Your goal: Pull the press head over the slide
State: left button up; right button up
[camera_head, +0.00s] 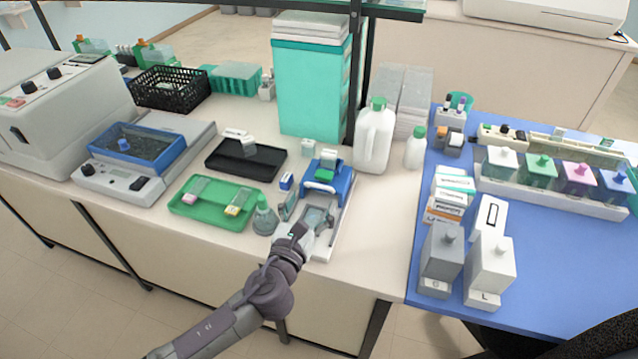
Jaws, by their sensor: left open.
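The press has a blue head (341,179) with a green part on top and a pale bar across its front. The head sits at the far end of a pale, long base (338,222) near the front edge of the light bench. My left gripper (304,212) is open and empty over the near part of the base, in front of the head and apart from it. Its fingers point away from me, toward the head. I cannot make out a slide on the base; the gripper covers part of that area. My right gripper is not in view.
A green squeeze bottle (264,218) stands close left of the gripper. A green tray (213,222) and a black tray (222,168) lie further left. A white jug (374,140) stands behind right. Bare bench (375,225) lies right of the press, before the blue mat.

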aim_at(319, 185)
pick_arm(q)
jog(key=x, duration=0.6)
jog(key=shift+s, duration=0.1)
jog(key=c, duration=1.4)
jog(key=p+v, duration=0.2)
jog(key=v, duration=0.6)
jog(key=shift+s+a, duration=0.1)
jog(key=shift+s, duration=0.15)
jog(key=shift+s+p, duration=0.3)
jog(key=shift+w+f, duration=0.1)
jog(key=shift+f, duration=0.05)
